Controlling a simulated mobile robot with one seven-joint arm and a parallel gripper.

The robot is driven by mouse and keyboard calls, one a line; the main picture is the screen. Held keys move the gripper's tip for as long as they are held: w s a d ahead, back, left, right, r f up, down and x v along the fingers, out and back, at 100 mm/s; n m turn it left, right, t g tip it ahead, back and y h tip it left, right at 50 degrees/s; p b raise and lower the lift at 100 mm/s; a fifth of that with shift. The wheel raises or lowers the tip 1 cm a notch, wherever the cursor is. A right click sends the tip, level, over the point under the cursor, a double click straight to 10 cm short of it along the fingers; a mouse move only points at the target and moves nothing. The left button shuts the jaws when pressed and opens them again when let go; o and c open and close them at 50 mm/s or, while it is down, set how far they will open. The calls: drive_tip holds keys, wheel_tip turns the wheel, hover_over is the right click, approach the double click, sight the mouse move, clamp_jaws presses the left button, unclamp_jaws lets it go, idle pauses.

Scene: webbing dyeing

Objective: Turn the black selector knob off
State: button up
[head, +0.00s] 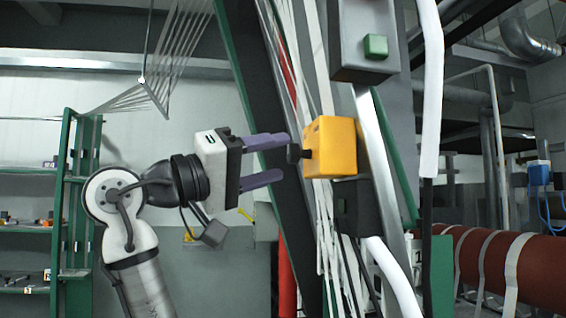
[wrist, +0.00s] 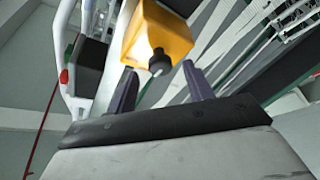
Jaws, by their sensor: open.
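The black selector knob (head: 294,153) sticks out from the left face of a yellow box (head: 333,148) mounted on the machine frame. My gripper (head: 284,157) is open, its two purple fingers pointing at the knob, one finger above the knob's level and one below. The fingertips end close to the knob. In the wrist view the knob (wrist: 159,63) shows between and just beyond the fingertips of my gripper (wrist: 158,72), under the yellow box (wrist: 157,35). Nothing is held. I cannot tell which way the knob is set.
A grey box with a green button (head: 376,46) hangs above the yellow box. White webbing strands (head: 325,230) run down beside it. A thick white hose (head: 430,90) is to the right. A green shelf rack (head: 68,200) stands at the far left.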

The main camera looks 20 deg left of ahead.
drive_tip(key=b+v, duration=0.2)
drive_tip(key=v, duration=0.9)
drive_tip(key=shift+b, duration=0.35)
